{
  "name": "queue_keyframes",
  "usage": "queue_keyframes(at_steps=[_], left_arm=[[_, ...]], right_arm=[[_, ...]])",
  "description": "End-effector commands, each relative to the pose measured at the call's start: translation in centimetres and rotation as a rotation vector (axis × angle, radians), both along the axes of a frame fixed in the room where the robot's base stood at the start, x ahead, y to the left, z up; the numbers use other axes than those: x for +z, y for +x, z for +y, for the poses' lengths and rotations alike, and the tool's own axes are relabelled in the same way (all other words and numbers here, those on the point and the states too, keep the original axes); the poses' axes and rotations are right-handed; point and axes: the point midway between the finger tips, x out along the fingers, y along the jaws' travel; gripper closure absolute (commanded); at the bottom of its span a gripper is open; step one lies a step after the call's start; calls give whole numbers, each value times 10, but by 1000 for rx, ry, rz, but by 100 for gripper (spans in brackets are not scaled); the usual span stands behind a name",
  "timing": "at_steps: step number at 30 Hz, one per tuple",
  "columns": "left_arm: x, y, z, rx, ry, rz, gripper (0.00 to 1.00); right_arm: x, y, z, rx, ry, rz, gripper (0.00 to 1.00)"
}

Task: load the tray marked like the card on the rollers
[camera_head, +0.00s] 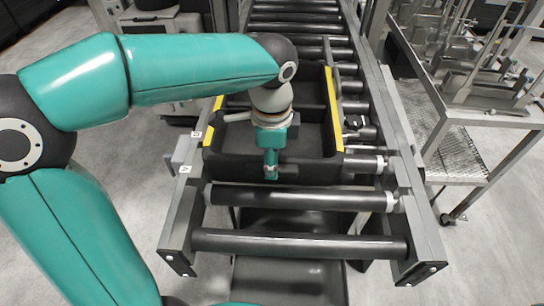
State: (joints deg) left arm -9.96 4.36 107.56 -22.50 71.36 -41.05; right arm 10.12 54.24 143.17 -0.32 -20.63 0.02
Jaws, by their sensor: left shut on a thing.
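A black tray (318,170) with yellow strips along its left and right rims sits on the roller conveyor (295,197). Its inside looks empty where it shows, with the far part partly hidden by my arm. My left gripper (271,173) points down at the tray's near wall and is shut on it, close to the middle. A small white card (185,169) with a dark mark is on the left rail by the near rollers. Another small white label (196,134) is just behind it; neither mark is readable. My right gripper is not in view.
Bare rollers (300,243) lie at the near end of the conveyor, and more run off behind the tray. A metal rack (470,85) with upright pieces stands on the right. A grey machine (160,25) stands at the back left.

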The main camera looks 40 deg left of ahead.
Motion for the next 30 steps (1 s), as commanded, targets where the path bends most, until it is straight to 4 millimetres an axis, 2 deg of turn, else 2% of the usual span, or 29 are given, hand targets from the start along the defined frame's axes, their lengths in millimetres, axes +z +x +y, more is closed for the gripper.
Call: queue_keyframes(at_steps=[10,11,15,25,30], left_arm=[[1,1,0,0,0,-4,100],[1,1,0,0,0,-4,50],[1,1,0,0,1,-3,26],[0,0,0,0,-1,2,25],[12,0,-1,0,0,-1,25]], right_arm=[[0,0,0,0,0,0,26],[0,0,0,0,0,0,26],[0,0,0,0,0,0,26],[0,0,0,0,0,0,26],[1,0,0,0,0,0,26]])
